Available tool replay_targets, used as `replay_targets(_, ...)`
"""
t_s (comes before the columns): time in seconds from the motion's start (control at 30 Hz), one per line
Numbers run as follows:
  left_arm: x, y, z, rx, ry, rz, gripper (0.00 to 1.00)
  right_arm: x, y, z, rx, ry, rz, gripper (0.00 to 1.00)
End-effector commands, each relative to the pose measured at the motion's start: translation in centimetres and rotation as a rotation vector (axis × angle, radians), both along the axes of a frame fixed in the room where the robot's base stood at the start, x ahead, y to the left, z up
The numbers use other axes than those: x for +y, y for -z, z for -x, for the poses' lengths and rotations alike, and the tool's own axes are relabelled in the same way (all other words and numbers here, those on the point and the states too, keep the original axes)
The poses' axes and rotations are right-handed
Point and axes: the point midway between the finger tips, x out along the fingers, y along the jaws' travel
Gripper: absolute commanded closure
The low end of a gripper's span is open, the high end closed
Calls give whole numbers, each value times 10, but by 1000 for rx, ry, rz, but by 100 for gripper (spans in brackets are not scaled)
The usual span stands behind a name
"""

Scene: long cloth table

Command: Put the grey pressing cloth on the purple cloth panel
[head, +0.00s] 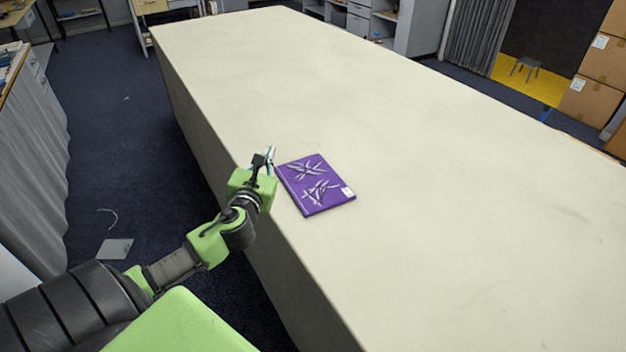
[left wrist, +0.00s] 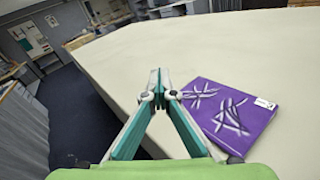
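The purple cloth panel (head: 327,182) lies flat on the table near its left edge, with pale streaky marks and a small white label at one corner. It also shows at the right in the left wrist view (left wrist: 250,117). My left gripper (head: 270,157) is just left of the panel's far left corner, over the table edge. In the left wrist view its fingertips (left wrist: 158,90) meet, with nothing visible between them. A flat grey square (head: 115,249) lies on the floor at the left; I cannot tell whether it is the grey pressing cloth. My right gripper is out of view.
The long pale table (head: 430,190) is bare apart from the panel, with wide free room to the right and beyond. A draped counter (head: 35,170) stands across the floor at the left. Cardboard boxes (head: 590,100) stand at the far right.

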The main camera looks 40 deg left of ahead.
Motion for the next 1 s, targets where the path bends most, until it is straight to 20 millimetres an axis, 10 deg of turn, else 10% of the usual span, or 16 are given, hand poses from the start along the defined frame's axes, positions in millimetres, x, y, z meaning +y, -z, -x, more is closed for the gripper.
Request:
replay_targets(0.53, -6, 12, 7, -16, -18, 99, 100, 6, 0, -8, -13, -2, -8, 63)
replay_targets(0.77, -51, 84, 59, -130, -228, 776, 100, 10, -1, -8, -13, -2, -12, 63)
replay_targets(1.0, -137, 160, 141, -284, -686, 1563, 100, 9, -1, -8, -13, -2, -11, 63)
